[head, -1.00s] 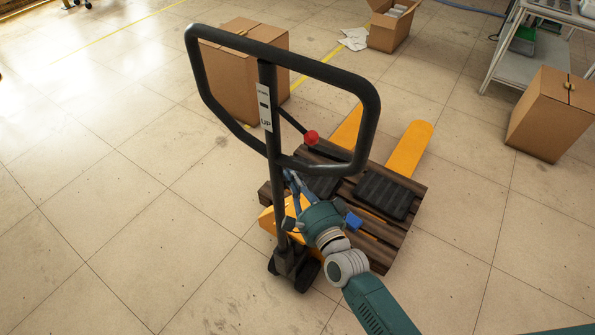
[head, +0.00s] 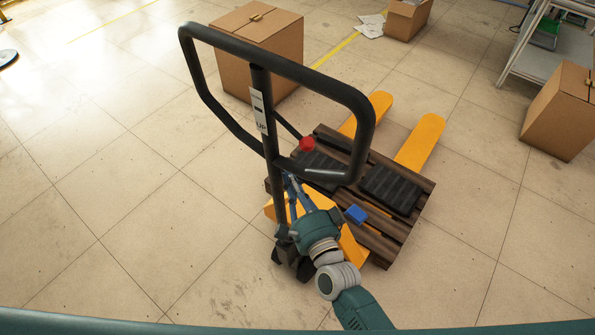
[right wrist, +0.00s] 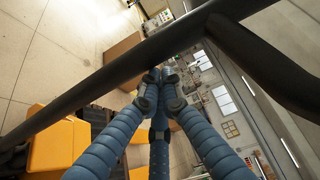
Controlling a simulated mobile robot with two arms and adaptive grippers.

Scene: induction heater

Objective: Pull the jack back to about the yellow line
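The pallet jack has a black loop handle (head: 360,125) on an upright column (head: 268,130) with a red knob (head: 307,145). Its yellow forks (head: 420,145) pass under a dark wooden pallet (head: 428,188). The yellow line (head: 337,51) shows on the floor behind a cardboard box. My right gripper (head: 291,190) is beside the column, below the loop. In the right wrist view, its blue fingers (right wrist: 161,80) converge at a black bar (right wrist: 110,78) of the jack; whether they clamp it is unclear. My left gripper is out of view.
A cardboard box (head: 258,55) stands behind the handle, another (head: 562,113) at right, and an open one (head: 408,18) at the back. A metal shelf (head: 545,62) is at upper right. The tiled floor left of the jack is clear.

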